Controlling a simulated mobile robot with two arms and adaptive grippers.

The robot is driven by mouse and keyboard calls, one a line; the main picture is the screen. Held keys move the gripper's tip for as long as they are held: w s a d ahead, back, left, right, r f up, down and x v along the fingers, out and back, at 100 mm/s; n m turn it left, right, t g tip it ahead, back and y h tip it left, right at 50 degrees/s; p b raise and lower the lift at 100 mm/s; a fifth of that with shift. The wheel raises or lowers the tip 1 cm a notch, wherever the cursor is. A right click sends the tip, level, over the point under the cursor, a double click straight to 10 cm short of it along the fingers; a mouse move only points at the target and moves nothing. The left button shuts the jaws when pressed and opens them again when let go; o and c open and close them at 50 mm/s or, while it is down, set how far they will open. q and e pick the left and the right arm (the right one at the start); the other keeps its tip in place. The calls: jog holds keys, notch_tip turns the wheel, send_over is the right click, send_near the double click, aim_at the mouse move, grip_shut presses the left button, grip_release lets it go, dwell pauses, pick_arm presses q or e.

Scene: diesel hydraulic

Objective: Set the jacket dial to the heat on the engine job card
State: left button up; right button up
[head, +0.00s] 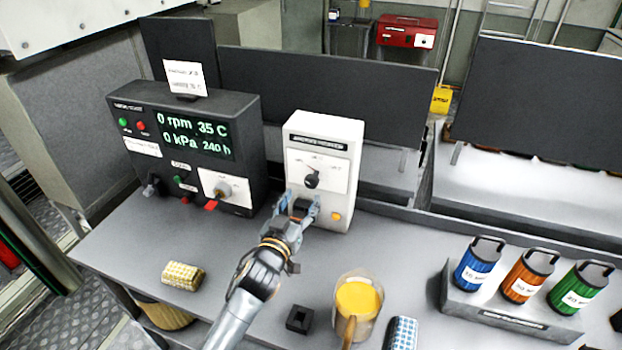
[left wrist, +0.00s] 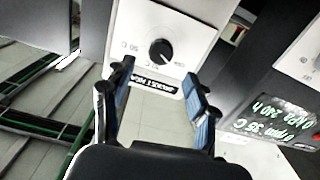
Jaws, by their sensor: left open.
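The jacket dial is a black knob (head: 312,181) on the white panel of an upright white heater box (head: 345,145). It also shows in the left wrist view (left wrist: 162,52), with small marks around it that are too blurred to read surely. My left gripper (head: 304,206) is open in front of the box, just below the knob in the head view. In the left wrist view its fingers (left wrist: 160,88) are spread apart with nothing between them, apart from the knob. A white card (head: 185,77) stands on the black console; its writing is too small to read surely. My right gripper is not in view.
The black console (head: 120,105) left of the box displays 0 rpm, 35 C, 0 kPa and 240 h.

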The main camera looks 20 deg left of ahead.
aim_at(311, 184)
pick_arm(q)
jog(key=w+p, duration=0.1)
jog(key=w, duration=0.7)
jog(key=shift+d, duration=0.15)
jog(key=shift+s, duration=0.1)
jog(key=c, duration=1.2)
jog(key=shift+o, duration=0.2)
jog(key=shift+m, duration=0.4)
jog(key=m, duration=0.5)
jog(key=shift+b, duration=0.35)
jog(key=m, duration=0.6)
jog(key=shift+d, duration=0.1)
